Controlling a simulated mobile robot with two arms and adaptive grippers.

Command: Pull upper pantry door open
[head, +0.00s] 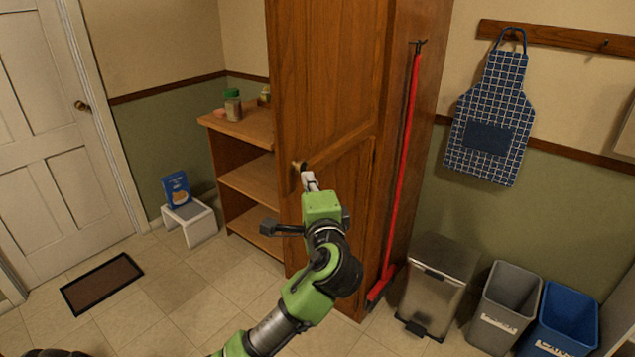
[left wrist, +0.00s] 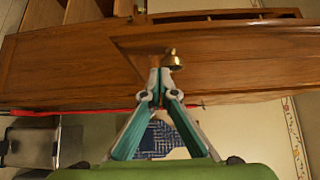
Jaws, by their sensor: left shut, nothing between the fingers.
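The tall wooden pantry stands in the middle of the head view, with its upper door (head: 325,70) above a lower door (head: 345,200). A small brass knob (head: 299,165) shows by the left edge, near where the two doors meet. My left gripper (head: 306,174) is shut and empty, its tips close to the knob. In the left wrist view the brass knob (left wrist: 173,61) is just beyond the closed fingertips (left wrist: 160,75). I cannot tell whether the fingers touch it or whether the upper door stands slightly ajar. My right gripper is not in view.
A shelf unit (head: 240,128) with jars adjoins the pantry's left. A red broom (head: 402,170) hangs on its right side. A pedal bin (head: 437,285), grey bin (head: 503,308) and blue bin (head: 568,315) stand right. A white stool (head: 190,222) and doormat (head: 102,283) are left.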

